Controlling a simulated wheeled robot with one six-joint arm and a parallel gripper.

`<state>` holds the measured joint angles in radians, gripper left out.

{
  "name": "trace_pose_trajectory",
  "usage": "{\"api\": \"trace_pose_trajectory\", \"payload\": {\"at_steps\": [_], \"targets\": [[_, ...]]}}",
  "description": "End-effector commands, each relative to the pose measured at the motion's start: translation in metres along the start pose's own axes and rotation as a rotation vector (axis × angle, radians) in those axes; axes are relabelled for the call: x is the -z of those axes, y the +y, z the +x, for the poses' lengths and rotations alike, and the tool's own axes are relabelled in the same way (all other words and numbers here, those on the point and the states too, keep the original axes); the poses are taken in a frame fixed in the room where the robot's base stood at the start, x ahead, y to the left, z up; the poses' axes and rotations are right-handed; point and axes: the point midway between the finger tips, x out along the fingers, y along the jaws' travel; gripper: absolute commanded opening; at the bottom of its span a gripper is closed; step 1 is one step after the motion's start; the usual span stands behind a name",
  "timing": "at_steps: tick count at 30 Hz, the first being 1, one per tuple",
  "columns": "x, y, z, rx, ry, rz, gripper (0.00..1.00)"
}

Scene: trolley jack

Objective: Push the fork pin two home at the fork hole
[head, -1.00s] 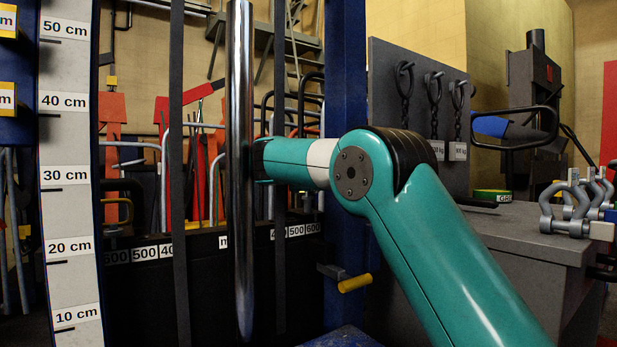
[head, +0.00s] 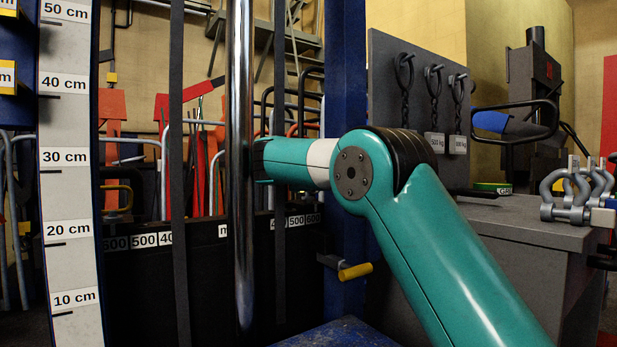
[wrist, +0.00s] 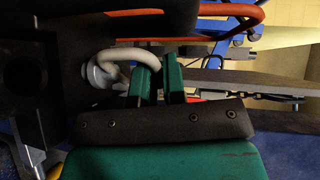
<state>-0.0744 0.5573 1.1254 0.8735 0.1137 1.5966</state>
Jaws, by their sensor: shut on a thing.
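In the wrist view my gripper (wrist: 160,75) has its two green fingers close together on a pale grey bent bar, which I take to be the handle of fork pin two (wrist: 115,54). The bar curves left from the fingers to a round grey collar close against dark metal. How deep the pin sits cannot be seen. A dark block (wrist: 60,100) with a round dark recess fills the left side; whether this is by the fork hole I cannot tell. In the head view the fingers and pin are hidden; my green arm reaches left behind a chrome cylinder (head: 240,190).
A height scale (head: 68,190) and dark vertical straps stand left in the head view. A blue post (head: 345,80) and a yellow-handled lever (head: 355,270) are near my arm. A grey bench (head: 540,225) with shackles (head: 575,190) is at right.

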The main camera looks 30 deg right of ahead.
Motion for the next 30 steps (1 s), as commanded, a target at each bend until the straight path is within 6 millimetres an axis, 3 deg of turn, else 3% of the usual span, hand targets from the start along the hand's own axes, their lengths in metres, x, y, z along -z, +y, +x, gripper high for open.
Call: {"api": "trace_pose_trajectory", "payload": {"at_steps": [9, 10, 13, 14, 23, 30], "targets": [[0.0, 0.008, 0.002, 0.001, 0.0, 0.001, 0.0], [0.0, 0.007, 0.001, 0.002, 0.0, 0.001, 0.15], [0.0, 0.007, 0.001, 0.001, 0.0, 0.001, 0.39], [0.0, 0.007, 0.001, 0.001, 0.0, 0.001, 0.41], [-0.001, 0.007, -0.002, 0.0, -0.001, 0.0, 0.41], [-0.001, 0.006, -0.039, 0.001, -0.003, 0.0, 0.41]]}}
